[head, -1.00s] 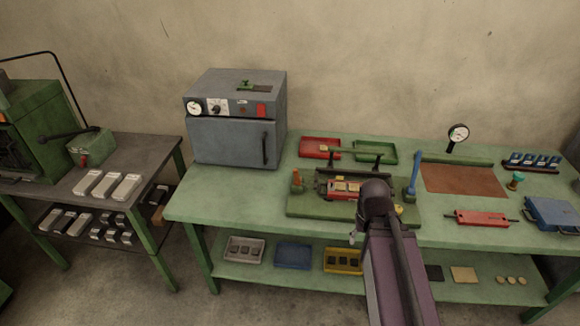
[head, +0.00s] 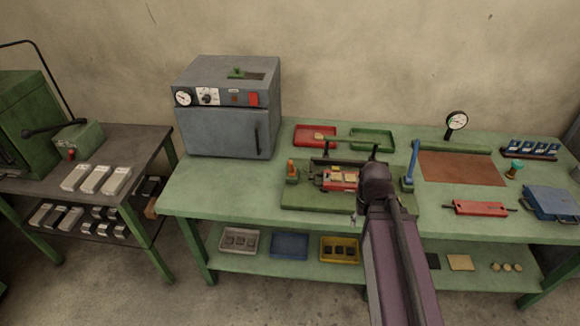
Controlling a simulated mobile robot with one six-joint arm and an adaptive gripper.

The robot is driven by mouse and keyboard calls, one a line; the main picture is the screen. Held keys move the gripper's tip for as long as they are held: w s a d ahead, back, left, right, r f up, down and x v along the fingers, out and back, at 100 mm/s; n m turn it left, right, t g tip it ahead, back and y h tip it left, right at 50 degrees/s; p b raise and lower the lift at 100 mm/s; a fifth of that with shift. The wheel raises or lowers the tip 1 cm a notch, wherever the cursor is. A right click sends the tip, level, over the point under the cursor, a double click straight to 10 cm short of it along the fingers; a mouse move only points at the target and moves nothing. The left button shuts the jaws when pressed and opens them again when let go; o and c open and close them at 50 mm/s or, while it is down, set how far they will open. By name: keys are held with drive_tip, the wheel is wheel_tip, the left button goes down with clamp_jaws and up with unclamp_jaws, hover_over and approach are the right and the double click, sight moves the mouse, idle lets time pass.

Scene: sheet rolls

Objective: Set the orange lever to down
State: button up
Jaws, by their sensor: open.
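The orange lever (head: 291,166) is a short orange handle standing roughly upright on a small green block at the left end of the green fixture (head: 297,197) on the bench. Small red and yellowish parts lie in the fixture's middle. My dark purple arm reaches in from the bottom, and its rounded joint covers the fixture's right part. Only a small pale tip of my gripper (head: 354,219) shows left of the arm, near the bench's front edge. It is open, right of and nearer than the orange lever, and apart from it. Most of the gripper is hidden.
A tall blue lever (head: 412,162) stands at the fixture's right end. A grey oven (head: 225,130) is at the back left. Red (head: 300,136) and green (head: 371,139) trays lie behind the fixture. The bench left of the fixture is clear.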

drive_tip(key=n+t+h+b, duration=0.3)
drive_tip(key=n+t+b, duration=1.7)
drive_tip(key=n, duration=1.2)
approach(290, 168)
drive_tip(key=s+a+r+g+b, duration=0.1)
drive_tip(key=s+r+g+b, duration=0.1)
drive_tip(key=s, duration=0.1)
drive_tip(key=shift+w+a, duration=0.1)
drive_tip(key=shift+w, duration=0.15)
drive_tip(key=shift+h, duration=0.3)
drive_tip(key=x, duration=1.4)
drive_tip(key=shift+f, duration=0.25)
